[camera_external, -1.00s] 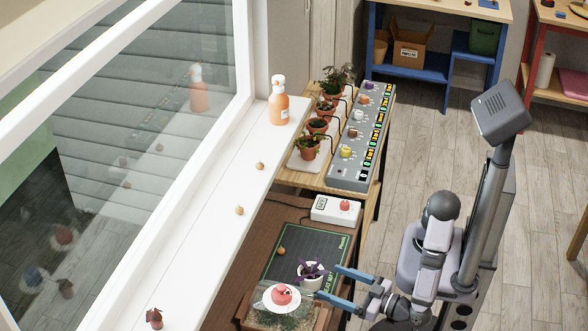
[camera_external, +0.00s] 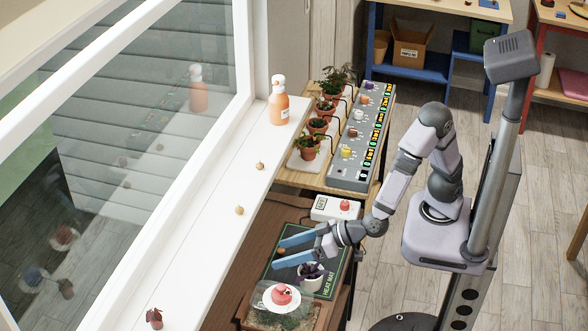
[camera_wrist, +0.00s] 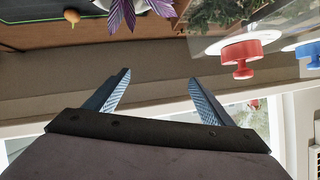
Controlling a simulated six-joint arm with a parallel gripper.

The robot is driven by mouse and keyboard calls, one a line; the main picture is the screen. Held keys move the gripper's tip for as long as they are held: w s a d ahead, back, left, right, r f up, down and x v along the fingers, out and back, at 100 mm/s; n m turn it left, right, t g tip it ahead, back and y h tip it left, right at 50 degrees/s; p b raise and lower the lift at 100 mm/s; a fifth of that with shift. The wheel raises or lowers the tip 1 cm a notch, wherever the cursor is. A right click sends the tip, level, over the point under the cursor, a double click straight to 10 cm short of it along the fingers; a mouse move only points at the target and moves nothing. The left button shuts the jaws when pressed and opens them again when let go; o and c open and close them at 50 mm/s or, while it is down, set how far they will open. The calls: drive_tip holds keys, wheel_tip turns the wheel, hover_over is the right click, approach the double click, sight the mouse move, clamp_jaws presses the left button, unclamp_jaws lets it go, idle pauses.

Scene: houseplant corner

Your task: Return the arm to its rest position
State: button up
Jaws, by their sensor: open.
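My gripper (camera_external: 281,253) is above the dark heat mat (camera_external: 345,262) in the external view, its two blue fingers apart and pointing left. In the wrist view my gripper (camera_wrist: 159,76) shows a clear gap with nothing between the fingers. My arm is bent, with its elbow raised above the shoulder.
A purple-leaved plant in a white pot (camera_external: 311,284) stands close below my gripper. A terrarium with a red knob (camera_external: 281,294) is in front of it. The white windowsill (camera_external: 205,237) runs along the left. A white box with a red button (camera_external: 335,208) stands behind the mat.

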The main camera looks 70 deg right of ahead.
drive_tip(key=s+d+r+n+g+p, duration=0.1)
drive_tip(key=s+d+g+p, duration=0.2)
drive_tip(key=d, duration=0.4)
drive_tip(key=d+r+g+p, duration=0.2)
drive_tip(key=d+g+p, duration=0.25)
drive_tip(key=d, duration=0.35)
drive_tip(key=s+d+r+g+h+p, duration=0.2)
drive_tip(key=s+d+g+h+p, duration=0.1)
drive_tip(key=s+d, duration=1.1)
drive_tip(key=shift+d+g+p, duration=0.9)
drive_tip(key=shift+d+g, duration=0.05)
drive_tip(key=shift+d, duration=0.2)
drive_tip(key=shift+r, duration=0.1)
